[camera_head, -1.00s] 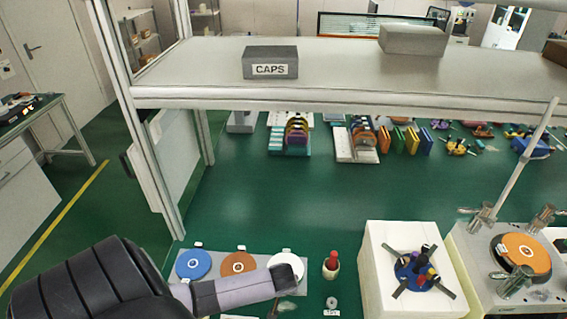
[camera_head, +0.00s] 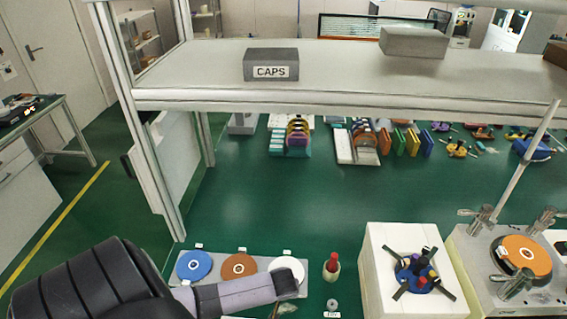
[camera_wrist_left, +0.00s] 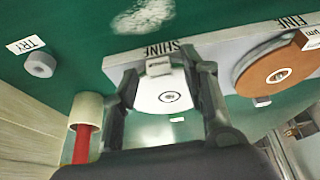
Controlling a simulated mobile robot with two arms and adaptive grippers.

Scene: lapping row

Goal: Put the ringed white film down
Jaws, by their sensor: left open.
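The white film (camera_head: 288,267) is a round disc at the right end of a grey tray (camera_head: 216,278) in the head view. In the left wrist view the white film (camera_wrist_left: 160,97) shows a small dark ring at its middle and a pale tab at its edge, beside the SHINE label. It appears to lie on the tray (camera_wrist_left: 222,48). My left gripper (camera_wrist_left: 168,74) is open, with one finger on either side of the film. In the head view my left arm hides part of the tray and the fingers are unclear. My right gripper is not in view.
A brown disc (camera_head: 239,266) and a blue disc (camera_head: 194,265) share the tray. A red-topped holder (camera_head: 332,266) and a small grey ring (camera_head: 332,304) stand to its right, then a white block (camera_head: 378,262). A shelf (camera_head: 340,70) spans above.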

